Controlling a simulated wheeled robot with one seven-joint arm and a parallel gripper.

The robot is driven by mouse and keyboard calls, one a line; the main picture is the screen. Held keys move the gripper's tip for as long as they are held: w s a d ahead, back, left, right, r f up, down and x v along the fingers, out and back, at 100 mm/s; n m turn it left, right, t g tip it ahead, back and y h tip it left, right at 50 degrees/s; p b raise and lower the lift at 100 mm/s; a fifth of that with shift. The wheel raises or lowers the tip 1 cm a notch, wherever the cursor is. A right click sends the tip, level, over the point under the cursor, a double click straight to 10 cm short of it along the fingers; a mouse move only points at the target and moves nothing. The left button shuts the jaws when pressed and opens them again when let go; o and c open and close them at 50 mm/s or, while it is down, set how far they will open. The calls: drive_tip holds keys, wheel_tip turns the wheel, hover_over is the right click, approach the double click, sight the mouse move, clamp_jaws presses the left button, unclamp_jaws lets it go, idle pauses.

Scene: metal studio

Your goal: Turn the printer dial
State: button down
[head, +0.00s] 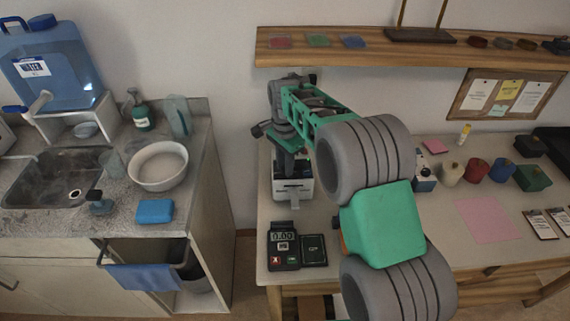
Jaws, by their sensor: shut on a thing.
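A small white and dark machine (293,190), which looks like the printer, stands at the back left of the workbench, against the wall. My arm reaches over the bench, and its wrist points down onto this machine. My gripper (290,162) is at the machine's top and is small and dark in this view. It is shut on what I take to be the printer dial. The dial itself is hidden behind the gripper and wrist, so its angle cannot be told.
A card terminal (283,246) and a dark pad (314,250) lie at the bench's front left. A shelf (400,56) runs above. A sink counter (120,215) stands left, across a gap.

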drive_tip(key=n, duration=1.4)
drive_tip(key=shift+n, duration=0.4)
drive_tip(key=n, duration=0.7)
drive_tip(key=shift+p, duration=0.3)
drive_tip(key=n, duration=0.7)
drive_tip(key=shift+r, duration=0.1)
drive_tip(key=c, duration=1.2)
unclamp_jaws()
